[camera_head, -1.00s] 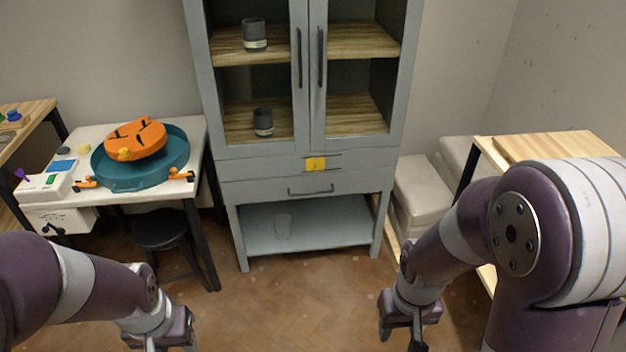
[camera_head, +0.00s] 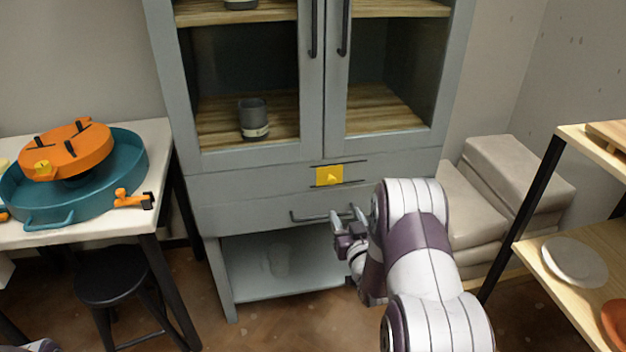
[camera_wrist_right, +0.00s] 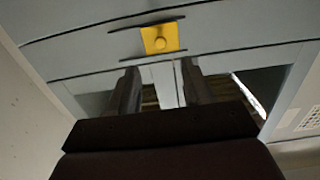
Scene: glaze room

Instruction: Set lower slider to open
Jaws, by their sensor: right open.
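One slider shows, a yellow square plate with a small knob (camera_head: 329,175), on the grey cabinet's front (camera_head: 252,186) below the glass doors. It sits between two short dark rails, toward their left end in the head view. In the right wrist view the slider (camera_wrist_right: 160,39) appears beyond the fingertips, toward the rails' right end, with the doors below it. My right gripper (camera_head: 347,219) is open and empty, in front of the cabinet below the slider, apart from it. Its two dark fingers (camera_wrist_right: 160,83) stand apart. My left gripper is out of view.
A drawer handle (camera_head: 322,216) is close behind my right gripper. A table (camera_head: 120,232) with a teal basin (camera_head: 120,180) and a black stool (camera_head: 110,275) stand left. Grey cushions (camera_head: 505,175) and a wooden shelf (camera_head: 540,268) stand right.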

